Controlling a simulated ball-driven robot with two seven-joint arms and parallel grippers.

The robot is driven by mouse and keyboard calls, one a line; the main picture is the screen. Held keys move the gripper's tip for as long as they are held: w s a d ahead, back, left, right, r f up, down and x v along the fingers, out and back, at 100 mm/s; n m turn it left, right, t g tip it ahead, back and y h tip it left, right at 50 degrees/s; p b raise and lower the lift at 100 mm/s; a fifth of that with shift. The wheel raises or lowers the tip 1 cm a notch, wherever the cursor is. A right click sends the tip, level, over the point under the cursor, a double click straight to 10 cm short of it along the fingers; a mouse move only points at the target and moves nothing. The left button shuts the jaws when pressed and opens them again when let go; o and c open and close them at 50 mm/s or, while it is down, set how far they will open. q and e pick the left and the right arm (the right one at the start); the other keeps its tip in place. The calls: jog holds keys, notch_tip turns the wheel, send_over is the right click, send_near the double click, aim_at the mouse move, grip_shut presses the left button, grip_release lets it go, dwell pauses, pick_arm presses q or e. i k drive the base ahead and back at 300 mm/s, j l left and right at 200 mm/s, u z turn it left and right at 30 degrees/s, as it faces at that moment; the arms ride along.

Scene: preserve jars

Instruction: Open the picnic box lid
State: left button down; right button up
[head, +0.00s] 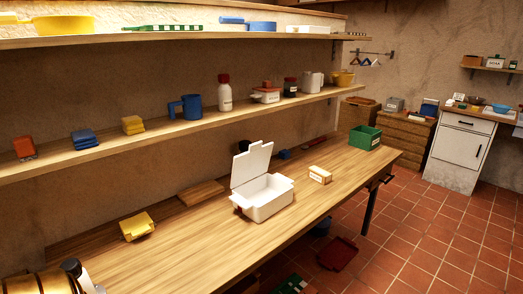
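The white picnic box (268,207) stands on the wooden table, near its middle. Its white lid (251,165) is raised and stands up steeply from the box's far left side. The box's top is open, and its pale inside shows in part. The lid has a notched upper edge. Neither of my grippers can be made out in the head view, and nothing is seen touching the lid.
On the table (185,245) lie a yellow item (137,226), a brown board (200,193), a small labelled box (320,174) and a green crate (365,138). Shelves with jars and mugs run above. The table front is mostly clear. A red tray (337,254) lies on the floor.

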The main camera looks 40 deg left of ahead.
aim_at(250, 165)
jog(key=i+l+u, duration=0.25)
jog(key=i, duration=0.25)
jog(key=i+l+u, duration=0.25)
jog(key=i, duration=0.3)
